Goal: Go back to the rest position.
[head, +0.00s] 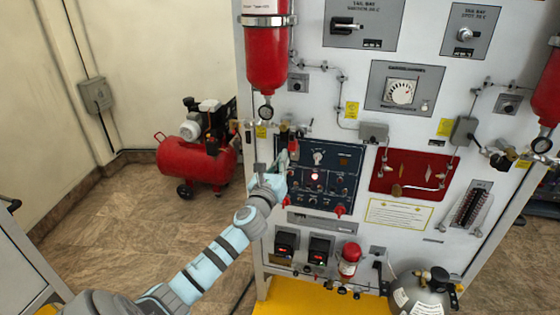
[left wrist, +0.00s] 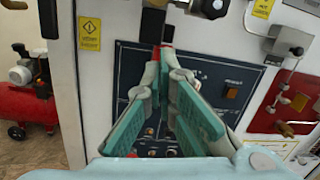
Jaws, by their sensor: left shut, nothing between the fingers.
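My left gripper (head: 283,160) reaches in from the lower left in the head view, in front of the upper left part of the dark blue control panel (head: 345,160). It is shut with nothing in it. In the left wrist view the gripper's (left wrist: 164,88) teal-padded fingers cover part of the blue panel (left wrist: 235,75). A red-ended part (left wrist: 163,50) shows just beyond the fingertips; I cannot tell whether they touch it. The right gripper is not in view.
The white trainer board (head: 335,85) stands ahead, with a red cylinder (head: 266,50) at upper left and a red panel (head: 412,172) to the right. A red compressor (head: 198,160) sits on the floor to the left. A grey tank (head: 418,290) stands at lower right. Open floor lies left of my arm.

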